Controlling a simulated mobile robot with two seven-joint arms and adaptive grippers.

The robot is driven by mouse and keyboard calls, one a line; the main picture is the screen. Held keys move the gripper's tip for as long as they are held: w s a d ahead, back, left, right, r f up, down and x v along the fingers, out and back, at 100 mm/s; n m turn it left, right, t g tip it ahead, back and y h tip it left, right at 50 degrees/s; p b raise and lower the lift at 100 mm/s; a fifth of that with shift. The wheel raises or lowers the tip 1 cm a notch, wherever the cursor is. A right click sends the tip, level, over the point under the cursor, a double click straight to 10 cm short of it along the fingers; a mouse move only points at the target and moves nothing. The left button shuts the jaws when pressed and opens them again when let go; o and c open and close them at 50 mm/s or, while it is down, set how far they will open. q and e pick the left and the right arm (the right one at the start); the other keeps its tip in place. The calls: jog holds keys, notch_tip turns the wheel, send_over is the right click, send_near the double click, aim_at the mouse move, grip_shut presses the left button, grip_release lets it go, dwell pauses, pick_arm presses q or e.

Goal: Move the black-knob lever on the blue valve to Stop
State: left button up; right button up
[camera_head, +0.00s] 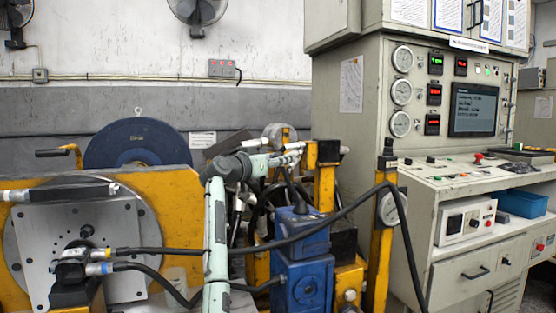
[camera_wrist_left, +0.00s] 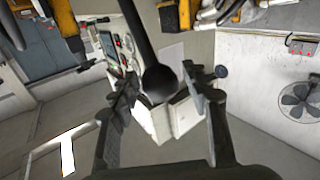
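The blue valve (camera_head: 301,235) stands low in the middle of the head view on a larger blue block (camera_head: 305,285). Its thin black lever (camera_head: 291,188) rises from its top toward my left gripper (camera_head: 288,158); the knob cannot be made out there. In the left wrist view the round black knob (camera_wrist_left: 160,82) on its dark rod lies between the spread fingers of my left gripper (camera_wrist_left: 163,92). Gaps show on both sides of the knob. The gripper is open. Its depth relative to the knob is hard to judge. My right gripper is not in view. No Stop marking is readable.
Black hoses (camera_head: 345,212) cross in front of the valve. Yellow posts (camera_head: 380,250) stand close around it. A control cabinet (camera_head: 350,130) with gauges and a screen stands at right. A yellow frame with a grey plate (camera_head: 120,225) is at left.

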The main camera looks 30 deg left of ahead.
pick_arm(q)
grip_shut()
jog(key=shift+w+d+r, duration=0.2)
jog(key=shift+w, duration=0.05)
jog(key=w+d+r+m+g+y, duration=0.1)
jog(key=w+d+m+g, duration=0.1)
jog(key=w+d+g, duration=0.1)
jog(key=shift+w+d+r+m+g, duration=0.15)
jog(key=shift+w+d+m+g, duration=0.2)
jog(key=shift+w+d, duration=0.5)
jog(key=shift+w+a, duration=0.1)
jog(key=shift+w, duration=0.05)
jog(key=shift+o, duration=1.6)
grip_release()
